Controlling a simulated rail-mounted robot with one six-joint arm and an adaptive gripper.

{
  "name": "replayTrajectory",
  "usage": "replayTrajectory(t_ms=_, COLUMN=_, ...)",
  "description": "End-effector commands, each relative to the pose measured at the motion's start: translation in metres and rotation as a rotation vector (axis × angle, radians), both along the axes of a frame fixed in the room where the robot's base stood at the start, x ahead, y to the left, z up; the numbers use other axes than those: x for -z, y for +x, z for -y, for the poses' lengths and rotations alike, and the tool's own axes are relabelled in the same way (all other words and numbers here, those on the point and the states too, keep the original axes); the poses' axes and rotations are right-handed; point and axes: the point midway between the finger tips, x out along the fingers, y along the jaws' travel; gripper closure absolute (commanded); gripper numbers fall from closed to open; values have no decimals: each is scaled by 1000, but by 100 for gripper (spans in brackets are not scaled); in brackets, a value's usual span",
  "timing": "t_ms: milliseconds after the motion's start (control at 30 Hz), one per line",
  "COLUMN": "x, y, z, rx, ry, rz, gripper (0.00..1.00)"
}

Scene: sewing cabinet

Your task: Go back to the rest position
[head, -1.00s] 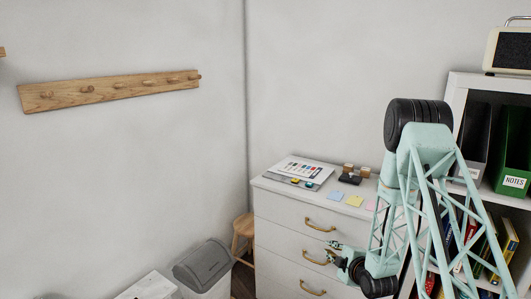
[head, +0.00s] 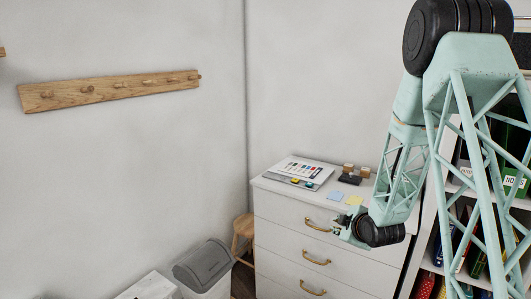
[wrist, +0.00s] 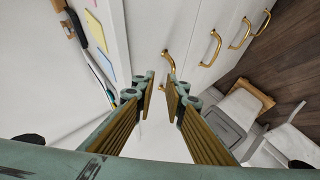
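My gripper (head: 342,226) is in front of the white drawer cabinet (head: 283,209), near its upper drawers in the head view. My pale green arm rises to the right of it. In the wrist view my gripper (wrist: 160,88) shows two fingers with a narrow gap between the tips and nothing held. Brass drawer handles (wrist: 211,48) lie beyond the fingers. The drawers look closed.
On the cabinet top lie a printed sheet (head: 305,168), a blue note (head: 335,196), a yellow note (head: 354,200) and a black stand (head: 350,179). A bookshelf (head: 421,236) is partly behind my arm. A grey-lidded bin (head: 203,261) and wooden stool (head: 243,228) stand left.

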Motion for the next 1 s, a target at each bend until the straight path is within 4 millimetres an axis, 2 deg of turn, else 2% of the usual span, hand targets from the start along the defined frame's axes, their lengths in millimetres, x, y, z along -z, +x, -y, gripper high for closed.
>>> replayTrajectory(t_ms=100, x=-19, y=-8, z=0, rx=26, ry=15, rz=-19, gripper=88)
replayTrajectory(t_ms=467, x=-69, y=-38, z=0, rx=110, ry=66, rz=-83, gripper=88)
replayTrajectory(t_ms=1000, x=-136, y=-99, z=-3, rx=247, ry=151, rz=-173, gripper=88)
